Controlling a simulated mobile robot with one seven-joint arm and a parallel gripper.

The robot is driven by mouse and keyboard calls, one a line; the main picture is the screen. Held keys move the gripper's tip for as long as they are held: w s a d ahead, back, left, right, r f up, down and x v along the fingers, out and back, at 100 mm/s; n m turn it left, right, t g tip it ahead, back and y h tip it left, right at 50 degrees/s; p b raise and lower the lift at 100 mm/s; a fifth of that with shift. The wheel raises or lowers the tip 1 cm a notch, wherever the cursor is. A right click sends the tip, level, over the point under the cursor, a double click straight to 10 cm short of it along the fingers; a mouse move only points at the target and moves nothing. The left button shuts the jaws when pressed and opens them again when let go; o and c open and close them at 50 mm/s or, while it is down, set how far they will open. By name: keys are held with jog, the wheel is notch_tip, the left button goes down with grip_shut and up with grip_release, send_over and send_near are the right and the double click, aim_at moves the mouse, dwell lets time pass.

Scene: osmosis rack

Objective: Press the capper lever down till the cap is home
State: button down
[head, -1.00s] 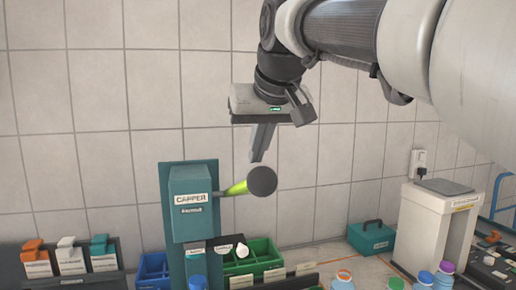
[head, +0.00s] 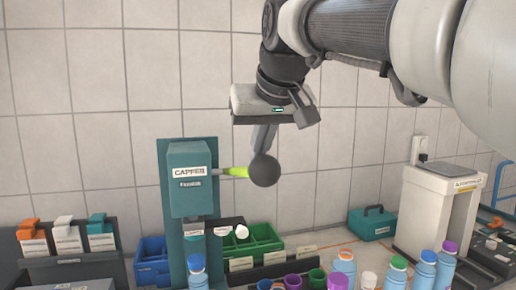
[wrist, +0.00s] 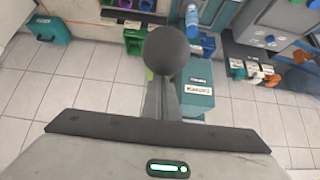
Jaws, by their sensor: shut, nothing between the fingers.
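The teal capper (head: 190,185) stands upright against the tiled wall, its label facing me. Its lever (head: 236,172) has a yellow-green sleeve and a dark round knob (head: 265,171), and sticks out to the right about level. My gripper (head: 261,153) is shut and empty, fingers pointing down at the top of the knob; they look to be touching it or very near. In the wrist view the knob (wrist: 166,50) covers the fingertips, so contact is hard to tell. A blue-capped bottle (head: 197,272) stands below the capper head.
Blue (head: 152,262) and green (head: 255,243) bins flank the capper. Several bottles with coloured caps stand at the front right. A white machine (head: 437,215) and a teal box (head: 372,223) are further right. The air right of the lever is clear.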

notch_tip(320, 180, down, 6)
jog(key=s+b, duration=0.1)
jog(key=b, duration=0.3)
jog(key=shift+s+d+b, duration=0.25)
jog(key=shift+s+b, duration=0.05)
jog(key=shift+b, duration=0.05)
notch_tip(320, 180, down, 10)
jog(key=b, duration=0.7)
jog(key=shift+w+r, duration=0.15)
jog(key=shift+r, duration=0.05)
